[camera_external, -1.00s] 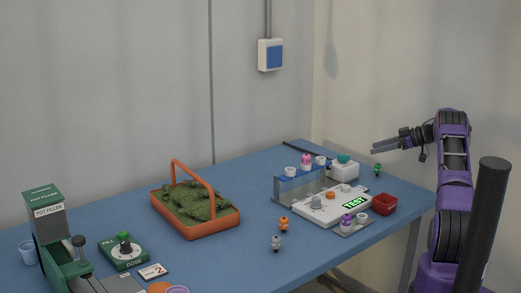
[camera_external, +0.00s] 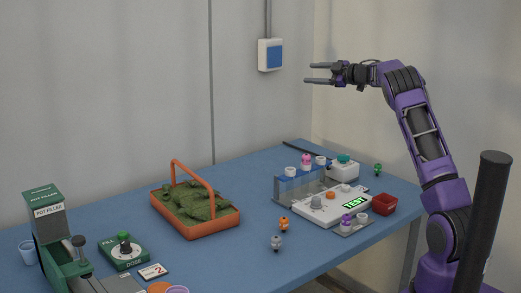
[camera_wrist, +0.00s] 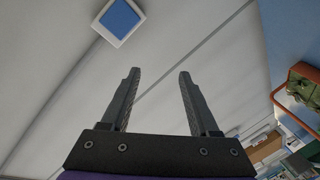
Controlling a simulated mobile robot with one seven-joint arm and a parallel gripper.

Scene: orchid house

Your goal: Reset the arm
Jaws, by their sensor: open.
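My gripper (camera_external: 320,74) is open and empty. It is raised well above the back right part of the blue table, with its fingers pointing left in the external view. In the wrist view my gripper (camera_wrist: 158,85) shows two dark fingers spread apart with nothing between them. The wall and a blue-fronted wall box (camera_wrist: 120,18) lie beyond them. My purple arm reaches up from the right and bends over at the top.
The blue table (camera_external: 255,258) holds an orange-handled basket (camera_external: 198,231), a pot filler (camera_external: 47,215), a green dose dial box (camera_external: 123,252), a tester (camera_external: 330,208), a red bin (camera_external: 384,205) and small figures. The wall box (camera_external: 270,55) hangs left of my gripper. The air around the gripper is clear.

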